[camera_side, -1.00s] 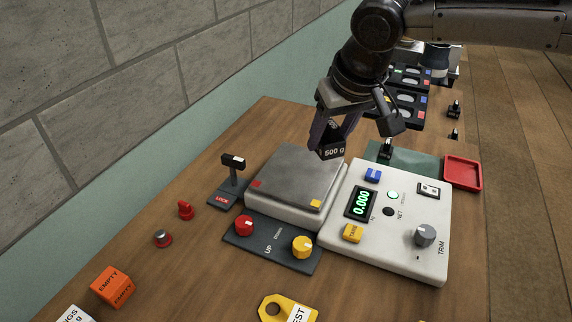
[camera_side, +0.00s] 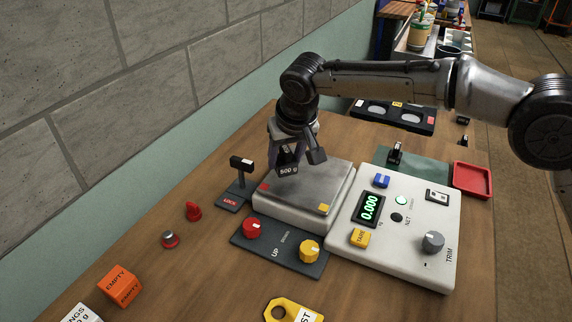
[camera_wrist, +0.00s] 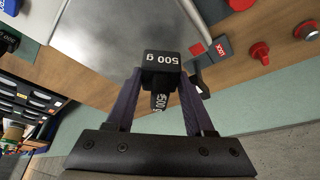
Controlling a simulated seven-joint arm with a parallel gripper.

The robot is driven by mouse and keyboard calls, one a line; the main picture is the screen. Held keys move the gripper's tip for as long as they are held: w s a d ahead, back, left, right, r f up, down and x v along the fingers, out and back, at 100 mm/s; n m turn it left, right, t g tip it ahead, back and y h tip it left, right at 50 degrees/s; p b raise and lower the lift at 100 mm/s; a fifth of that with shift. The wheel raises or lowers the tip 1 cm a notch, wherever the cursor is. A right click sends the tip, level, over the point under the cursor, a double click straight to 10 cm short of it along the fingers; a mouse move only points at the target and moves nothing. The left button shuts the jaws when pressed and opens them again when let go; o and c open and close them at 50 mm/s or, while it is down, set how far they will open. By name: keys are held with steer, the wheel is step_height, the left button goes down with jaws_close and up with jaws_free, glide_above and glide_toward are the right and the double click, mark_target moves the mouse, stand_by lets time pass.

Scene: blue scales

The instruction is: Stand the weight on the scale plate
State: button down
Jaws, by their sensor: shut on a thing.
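The weight (camera_side: 288,169) is a black block marked "500 g". It also shows in the wrist view (camera_wrist: 163,62), between the two fingers. My gripper (camera_side: 287,158) is shut on it and holds it over the back left part of the scale plate (camera_side: 310,190). The plate is a square grey metal top with a red mark and a yellow mark at its corners; it also shows in the wrist view (camera_wrist: 130,30). The scale display (camera_side: 369,208) reads 0.000 in green. I cannot tell whether the weight's underside touches the plate.
A black lever post marked LOCK (camera_side: 241,165) stands just left of the plate. Red and yellow knobs sit on a dark panel (camera_side: 280,255) in front. The control panel (camera_side: 400,262) lies to the right, with a red tray (camera_side: 472,180) behind it. An orange EMPTY block (camera_side: 120,286) is front left.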

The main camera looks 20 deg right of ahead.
steer(key=shift+f, duration=1)
steer(key=shift+f, duration=0.1)
steer(key=shift+c, duration=1.4)
jaws_free()
steer(key=shift+f, duration=0.2)
steer(key=v, duration=1.2)
steer(key=shift+r, duration=0.25)
